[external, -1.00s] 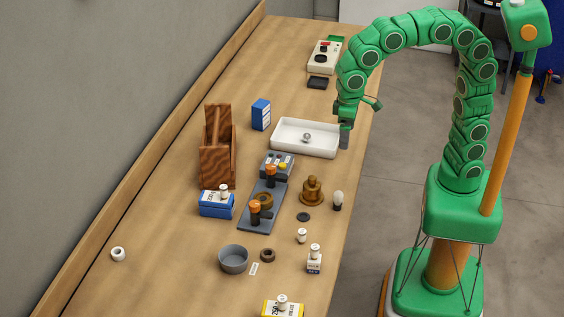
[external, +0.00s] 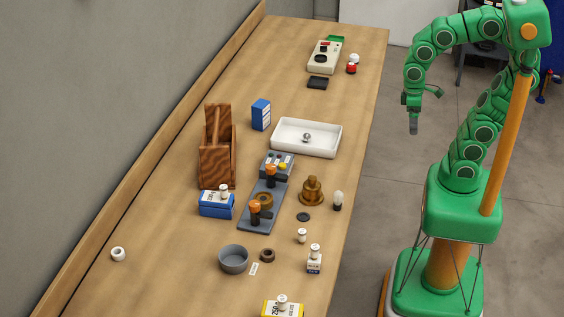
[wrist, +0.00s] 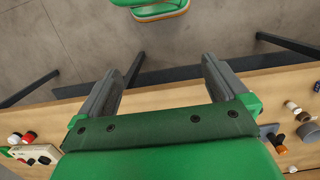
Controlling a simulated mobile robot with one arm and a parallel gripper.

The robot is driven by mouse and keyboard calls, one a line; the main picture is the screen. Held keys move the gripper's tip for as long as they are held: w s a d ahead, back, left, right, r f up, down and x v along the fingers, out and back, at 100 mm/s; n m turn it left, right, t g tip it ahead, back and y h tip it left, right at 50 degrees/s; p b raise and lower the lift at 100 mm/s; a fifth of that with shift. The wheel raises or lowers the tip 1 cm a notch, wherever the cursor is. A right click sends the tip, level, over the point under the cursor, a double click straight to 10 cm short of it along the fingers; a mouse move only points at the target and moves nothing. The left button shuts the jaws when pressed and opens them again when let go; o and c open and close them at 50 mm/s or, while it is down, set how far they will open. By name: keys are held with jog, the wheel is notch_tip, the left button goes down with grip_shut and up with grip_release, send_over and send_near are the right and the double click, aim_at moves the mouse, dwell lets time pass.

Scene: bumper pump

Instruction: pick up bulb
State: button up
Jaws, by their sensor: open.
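The bulb (external: 338,200) stands upright near the right edge of the wooden table, pale and rounded on top with a dark base. It is to the right of a brass stepped piece (external: 312,191). My gripper (external: 413,128) hangs beyond the table's right edge, over the floor, up and to the right of the bulb and well apart from it. In the wrist view my two fingers (wrist: 165,75) are spread with nothing between them. I cannot pick out the bulb for sure in the wrist view.
A white tray (external: 278,149) holds a small round metal piece. A dark disc (external: 303,217) and a small white-topped piece (external: 302,236) lie near the bulb. A grey board with orange-topped parts (external: 251,216) is to the left.

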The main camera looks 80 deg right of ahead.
jog(key=s, duration=0.1)
jog(key=s+f, duration=0.1)
jog(key=s+d, duration=0.1)
jog(key=shift+s+d+f, duration=0.1)
jog(key=shift+s+f, duration=0.15)
jog(key=shift+s, duration=0.1)
jog(key=c, duration=0.6)
jog(key=shift+c, duration=0.2)
jog(key=m+g+y, duration=0.1)
jog(key=m+y, duration=1.2)
jog(key=m, duration=0.2)
send_near(338, 202)
jog(key=shift+s+a+r, duration=0.15)
jog(key=shift+s+a, duration=0.5)
jog(key=shift+a, duration=0.25)
jog(key=shift+w+f+m, duration=0.35)
jog(key=shift+m, duration=0.05)
jog(key=shift+x, duration=3.9)
